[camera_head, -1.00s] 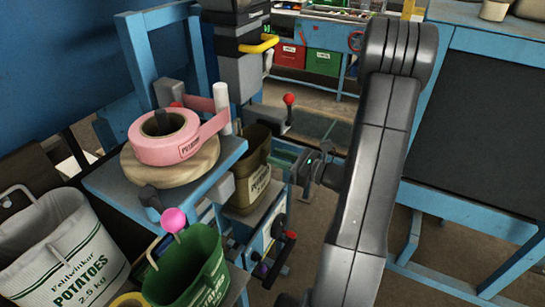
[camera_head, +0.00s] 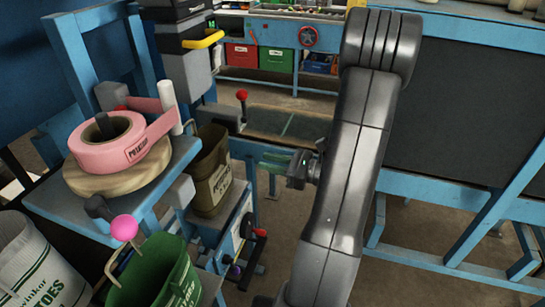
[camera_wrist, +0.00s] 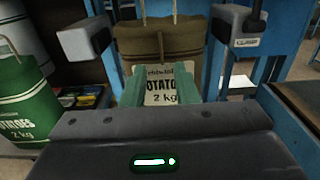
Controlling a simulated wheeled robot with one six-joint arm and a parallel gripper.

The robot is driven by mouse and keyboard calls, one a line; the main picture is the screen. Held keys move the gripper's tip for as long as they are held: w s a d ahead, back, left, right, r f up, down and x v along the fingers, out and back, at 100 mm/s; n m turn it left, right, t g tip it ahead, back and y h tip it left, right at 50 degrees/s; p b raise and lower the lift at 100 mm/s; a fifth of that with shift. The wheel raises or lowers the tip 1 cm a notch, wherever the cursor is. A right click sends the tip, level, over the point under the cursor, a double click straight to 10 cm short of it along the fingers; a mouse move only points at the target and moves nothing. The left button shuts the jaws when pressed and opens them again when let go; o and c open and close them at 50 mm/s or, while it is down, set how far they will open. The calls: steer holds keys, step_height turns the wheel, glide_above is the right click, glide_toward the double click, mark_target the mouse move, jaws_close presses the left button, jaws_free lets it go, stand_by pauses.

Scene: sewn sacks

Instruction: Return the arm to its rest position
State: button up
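My arm (camera_head: 345,190) rises through the middle of the head view, folded at the top. My gripper (camera_head: 284,162) points left from it, in front of the sewing stand. In the wrist view its two green fingers (camera_wrist: 161,86) stand apart with no object between them, so it is open and empty. A brown potato sack (camera_head: 213,172) hangs at the stand, left of my gripper and apart from it. The same sack (camera_wrist: 160,42) shows beyond the fingers in the wrist view, its printed label visible through the gap.
A blue stand carries a pink tape roll (camera_head: 108,145). A green sack (camera_head: 165,275) and a white sack (camera_head: 35,265) are at the lower left. A blue table (camera_head: 455,110) with a dark panel stands right. Red (camera_head: 241,56) and green (camera_head: 276,59) bins are behind. Floor shows between.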

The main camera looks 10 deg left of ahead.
mark_target(218, 145)
steer(key=shift+w+a+r+p, duration=0.15)
steer(key=shift+a+r+p, duration=0.2)
steer(key=shift+a, duration=1.65)
steer(key=shift+w+a+r+p, duration=0.2)
steer(key=shift+a+r+p, duration=0.15)
steer(key=shift+a, duration=1.65)
steer(key=shift+w+a+r+p, duration=0.15)
steer(key=shift+a+r+p, duration=0.2)
steer(key=shift+a, duration=1.65)
steer(key=shift+f, duration=0.15)
